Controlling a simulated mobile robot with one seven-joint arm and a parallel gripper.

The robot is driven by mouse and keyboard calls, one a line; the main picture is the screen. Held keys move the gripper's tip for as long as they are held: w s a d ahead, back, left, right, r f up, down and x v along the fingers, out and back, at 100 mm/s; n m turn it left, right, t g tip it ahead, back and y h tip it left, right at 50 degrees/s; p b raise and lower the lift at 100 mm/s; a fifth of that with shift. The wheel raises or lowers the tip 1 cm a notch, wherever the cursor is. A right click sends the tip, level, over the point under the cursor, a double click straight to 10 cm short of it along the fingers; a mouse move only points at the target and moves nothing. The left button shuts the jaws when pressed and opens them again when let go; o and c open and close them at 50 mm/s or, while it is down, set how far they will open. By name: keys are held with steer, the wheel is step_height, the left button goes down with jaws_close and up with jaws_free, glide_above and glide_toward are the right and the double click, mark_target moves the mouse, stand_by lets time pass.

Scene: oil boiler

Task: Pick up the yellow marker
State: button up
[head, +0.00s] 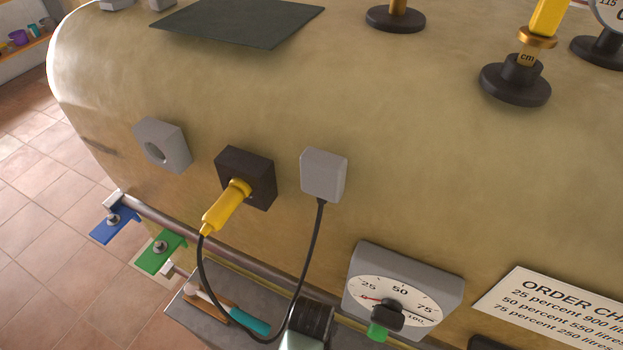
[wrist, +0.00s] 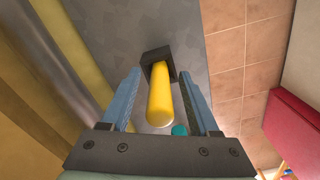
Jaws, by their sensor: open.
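In the wrist view a yellow cylinder, which looks like the yellow marker (wrist: 160,100), stands out of a small dark block (wrist: 157,55) on a grey surface. My gripper (wrist: 160,76) is open, with one blue-grey finger on each side of the cylinder. Gaps show between the fingers and the cylinder, and the near end points toward the camera. I cannot make out the marker or the gripper's fingers in the head view.
In the head view a yellow plug (head: 226,206) sits in a dark socket (head: 246,176) on the boiler, its black cable looping to a grey box (head: 323,175). A teal-handled tool (head: 250,321) lies on the grey shelf (head: 190,316). A dial (head: 400,300) is to the right.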

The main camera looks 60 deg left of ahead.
jaws_close()
stand_by(0.3)
step_height(320, 180, up, 10)
steer(key=shift+r, duration=0.1)
stand_by(0.4)
